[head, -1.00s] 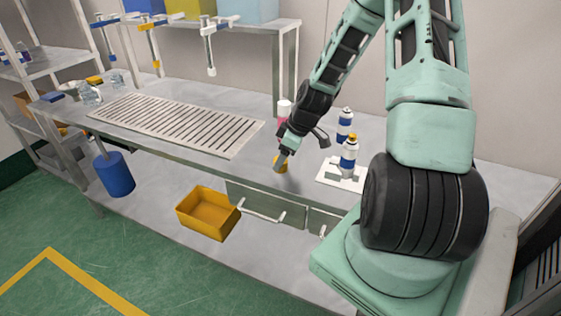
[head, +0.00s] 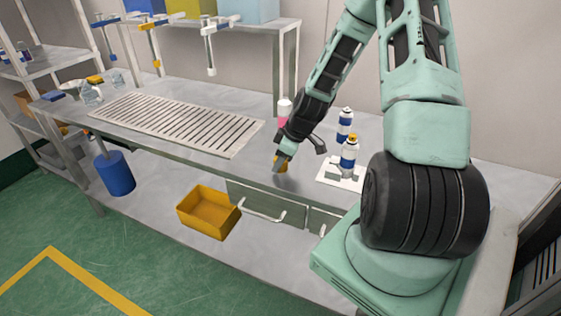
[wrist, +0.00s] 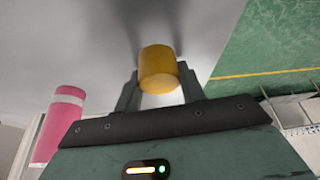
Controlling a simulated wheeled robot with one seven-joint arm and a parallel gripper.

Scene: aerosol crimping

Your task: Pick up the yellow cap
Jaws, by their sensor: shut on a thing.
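The yellow cap (wrist: 158,70) is a short cylinder between the two fingers of my gripper (wrist: 158,88) in the wrist view. My gripper is shut on it. In the head view my gripper (head: 281,163) is low over the front part of the workbench, and the cap shows only as a small yellow patch at the fingertips. I cannot tell from these views how far the cap is above the bench top.
A white holder plate (head: 330,181) with a blue-and-white can (head: 348,160) stands to the right, with another can (head: 344,125) behind. A pink bottle (wrist: 62,125) is close to my gripper. A slotted grate (head: 180,125) lies left. A yellow bin (head: 208,212) sits below the bench.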

